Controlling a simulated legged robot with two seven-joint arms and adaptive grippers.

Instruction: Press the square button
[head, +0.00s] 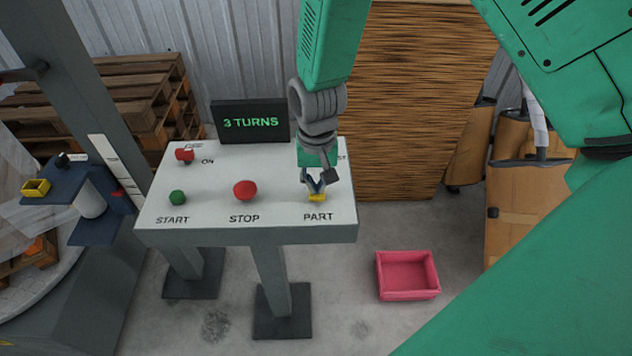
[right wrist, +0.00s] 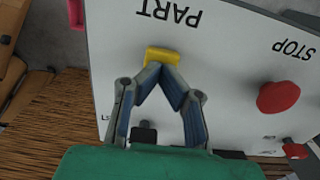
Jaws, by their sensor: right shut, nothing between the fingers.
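The square button is the yellow one (head: 317,198) above the word PART on the white control panel (head: 210,205). It also shows in the right wrist view (right wrist: 163,56), upside down beside the PART lettering. My right gripper (head: 315,188) is shut and empty, with its fingertips together. The tips are at the yellow button's edge in both views; I cannot tell whether they touch it. The gripper partly hides the button in the head view. My left gripper is not in view.
The panel also carries a green START button (head: 177,197), a red STOP button (head: 245,190) and a red switch (head: 184,155). A display (head: 250,121) reads "3 TURNS". A pink bin (head: 407,275) is on the floor. Pallets (head: 130,100) stand behind at left.

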